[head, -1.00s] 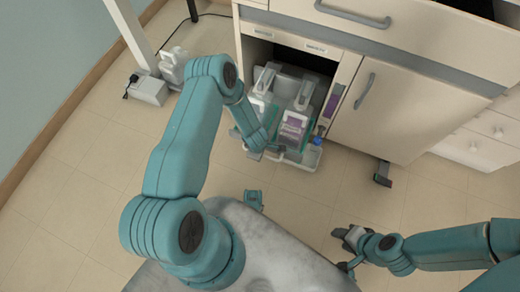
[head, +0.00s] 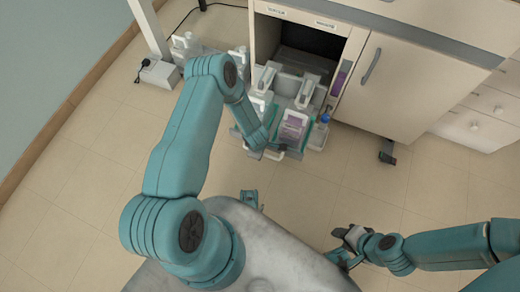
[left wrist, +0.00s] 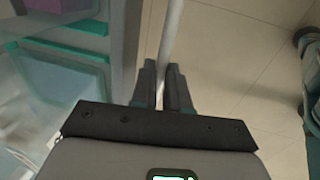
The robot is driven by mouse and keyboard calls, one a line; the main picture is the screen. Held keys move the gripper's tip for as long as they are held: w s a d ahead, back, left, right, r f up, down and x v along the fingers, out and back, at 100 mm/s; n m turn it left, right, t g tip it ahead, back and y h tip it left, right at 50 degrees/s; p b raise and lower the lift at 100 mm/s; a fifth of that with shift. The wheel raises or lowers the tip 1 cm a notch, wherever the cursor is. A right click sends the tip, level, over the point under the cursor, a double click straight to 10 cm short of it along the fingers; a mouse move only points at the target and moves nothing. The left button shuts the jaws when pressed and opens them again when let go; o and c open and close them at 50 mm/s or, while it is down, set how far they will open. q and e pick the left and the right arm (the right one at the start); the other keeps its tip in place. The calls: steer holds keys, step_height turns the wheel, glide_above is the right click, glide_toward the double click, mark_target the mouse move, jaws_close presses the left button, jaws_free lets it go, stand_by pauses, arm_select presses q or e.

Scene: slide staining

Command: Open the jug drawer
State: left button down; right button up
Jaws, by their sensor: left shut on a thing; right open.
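The jug drawer (head: 318,139) stands pulled out of the cabinet's dark lower opening in the head view. It holds several pale jugs, one with a purple label (head: 292,127) near the front. My left gripper (left wrist: 162,88) is shut on the drawer's white handle bar (left wrist: 172,38), which passes between its fingers in the left wrist view. In the head view this gripper is at the drawer's front, partly hidden by my forearm. My right gripper (head: 344,243) is open and empty above the floor, away from the drawer.
The cabinet (head: 395,85) has a closed door with a grey handle (head: 371,66) right of the drawer. More pale jugs (head: 188,44) stand left of the cabinet, by a white post and box (head: 157,73).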

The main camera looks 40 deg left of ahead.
arm_select(q)
steer(key=shift+r, duration=0.1)
arm_select(e)
steer(key=shift+s+d, duration=0.1)
steer(key=shift+s, duration=0.3)
arm_select(q)
steer(key=c, duration=1.1)
jaws_free()
arm_select(e)
steer(key=shift+w, duration=0.1)
